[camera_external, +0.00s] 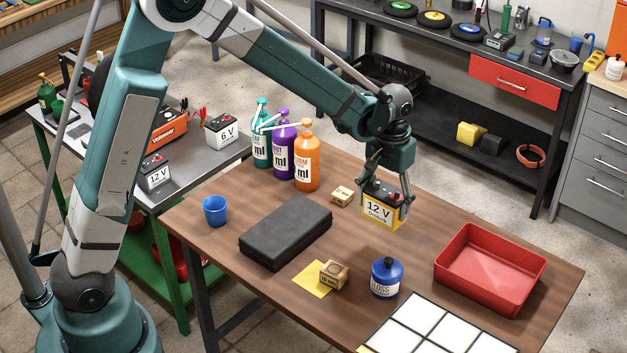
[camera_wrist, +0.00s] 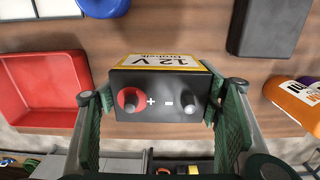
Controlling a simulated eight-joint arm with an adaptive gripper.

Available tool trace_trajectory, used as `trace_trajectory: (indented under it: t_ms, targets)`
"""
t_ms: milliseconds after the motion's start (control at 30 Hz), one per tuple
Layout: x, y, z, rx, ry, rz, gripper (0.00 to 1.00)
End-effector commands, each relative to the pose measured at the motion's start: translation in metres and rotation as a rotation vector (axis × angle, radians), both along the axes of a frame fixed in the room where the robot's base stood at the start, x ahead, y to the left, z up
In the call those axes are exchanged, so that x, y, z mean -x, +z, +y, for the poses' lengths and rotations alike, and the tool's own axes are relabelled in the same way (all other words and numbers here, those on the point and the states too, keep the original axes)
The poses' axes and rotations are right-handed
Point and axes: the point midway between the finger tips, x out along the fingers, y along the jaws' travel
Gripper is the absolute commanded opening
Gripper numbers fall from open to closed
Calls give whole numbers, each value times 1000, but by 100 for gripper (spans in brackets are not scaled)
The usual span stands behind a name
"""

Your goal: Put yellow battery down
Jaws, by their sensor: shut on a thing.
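The yellow battery (camera_external: 379,211) has a black top and a yellow-edged 12 V label. My gripper (camera_external: 387,196) is shut on it from above, with one finger on each side. In the wrist view my gripper (camera_wrist: 160,108) grips the battery (camera_wrist: 150,82) by its two short sides. Its two terminals, one with a red ring, face the camera. The battery is upright over the back right part of the brown table (camera_external: 215,255). I cannot tell whether its base touches the tabletop.
A red tray (camera_external: 478,283) is to the right, a blue bottle (camera_external: 385,279) in front, and a dark case (camera_external: 286,232) to the left. A small box (camera_external: 342,196) and several bottles (camera_external: 306,160) stand behind left. Bare tabletop lies between battery and tray.

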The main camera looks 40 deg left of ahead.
Motion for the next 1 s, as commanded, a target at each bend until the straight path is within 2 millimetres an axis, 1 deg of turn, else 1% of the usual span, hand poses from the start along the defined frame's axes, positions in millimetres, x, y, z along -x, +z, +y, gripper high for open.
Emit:
trace_trajectory:
  t_ms: [100, 433, 567, 733, 1000]
  targets:
    - [0, -4, 0, 0, 0, 0, 32]
    - [0, -4, 0, 0, 0, 0, 32]
    - [0, -8, 0, 0, 0, 0, 32]
    - [-1, -21, 0, 0, 0, 0, 32]
    - [0, -54, 0, 0, 0, 0, 32]
